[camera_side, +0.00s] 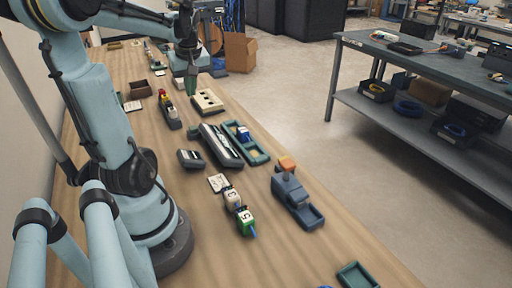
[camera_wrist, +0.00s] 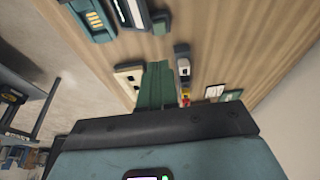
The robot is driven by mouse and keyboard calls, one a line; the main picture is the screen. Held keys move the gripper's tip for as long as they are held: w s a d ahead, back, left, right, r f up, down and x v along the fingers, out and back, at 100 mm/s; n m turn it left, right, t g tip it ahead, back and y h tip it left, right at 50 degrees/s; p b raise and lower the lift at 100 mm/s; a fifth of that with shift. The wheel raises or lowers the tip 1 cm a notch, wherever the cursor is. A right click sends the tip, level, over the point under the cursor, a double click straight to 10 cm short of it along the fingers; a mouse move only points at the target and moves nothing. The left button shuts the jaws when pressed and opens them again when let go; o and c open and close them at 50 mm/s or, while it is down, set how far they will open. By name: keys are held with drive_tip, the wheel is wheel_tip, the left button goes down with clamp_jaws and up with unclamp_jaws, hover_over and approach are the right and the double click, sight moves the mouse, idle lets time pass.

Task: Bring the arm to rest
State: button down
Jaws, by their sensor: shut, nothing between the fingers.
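My gripper (camera_side: 190,87) hangs above the far part of the wooden bench (camera_side: 330,245) with its green fingers pointing down. The fingers are shut and empty. In the wrist view the green fingers (camera_wrist: 155,85) show closed together. They are close to a cream block with dark holes (camera_side: 208,102), which also shows beside them in the wrist view (camera_wrist: 127,80). A narrow grey holder (camera_side: 171,116) with red and yellow pieces stands on the other side. I cannot tell the exact height of the fingertips over the bench.
A long grey case (camera_side: 220,146) and a teal tray (camera_side: 257,155) lie mid-bench. Nearer are white cube 3 (camera_side: 232,198), green cube 5 (camera_side: 245,220) and a blue-grey device (camera_side: 297,203). A brown bin (camera_side: 141,90) is at the left.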

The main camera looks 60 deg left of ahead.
drive_tip(key=shift+r, duration=0.1)
drive_tip(key=w+d+f+m+t+h, duration=0.1)
drive_tip(key=w+d+m+t, duration=0.2)
drive_tip(key=d+m, duration=0.6)
drive_tip(key=w+d+f+m+t+h, duration=0.1)
drive_tip(key=w+d+m+t, duration=0.3)
drive_tip(key=d, duration=1.8)
drive_tip(key=w+m+h, duration=0.1)
drive_tip(key=w+m, duration=0.1)
drive_tip(key=m, duration=0.3)
drive_tip(key=c, duration=1.8)
unclamp_jaws()
drive_tip(key=shift+w, duration=0.15)
